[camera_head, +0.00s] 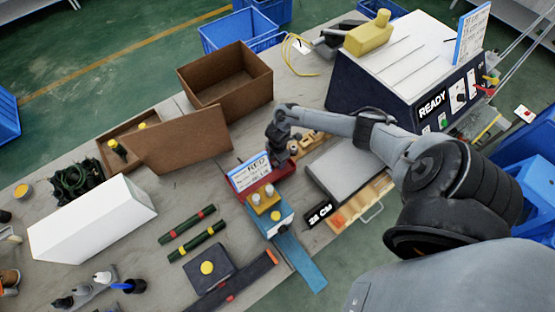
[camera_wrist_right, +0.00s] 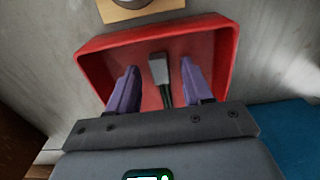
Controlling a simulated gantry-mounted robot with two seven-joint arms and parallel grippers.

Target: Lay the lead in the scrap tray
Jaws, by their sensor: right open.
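The scrap tray is a red, shallow, raised-rim tray (camera_wrist_right: 215,45), seen from above in the right wrist view. In the head view a red part of it (camera_head: 284,172) shows beside the blue-and-white sign. The lead (camera_wrist_right: 160,72), with a grey plug end and a dark cable, lies in the tray; its lower part is hidden by my gripper. My right gripper (camera_wrist_right: 157,78) is open, its two purple fingers over the tray on either side of the lead, with gaps to both. In the head view it (camera_head: 277,150) points down over the tray, and the lead is not visible there. My left gripper is not in view.
A sign (camera_head: 249,171) and a blue fixture with yellow parts (camera_head: 270,215) stand close in front. A grey pad (camera_head: 345,168) lies right, near the READY machine (camera_head: 400,80). A brown box (camera_head: 226,80) and leaning board (camera_head: 180,140) stand left.

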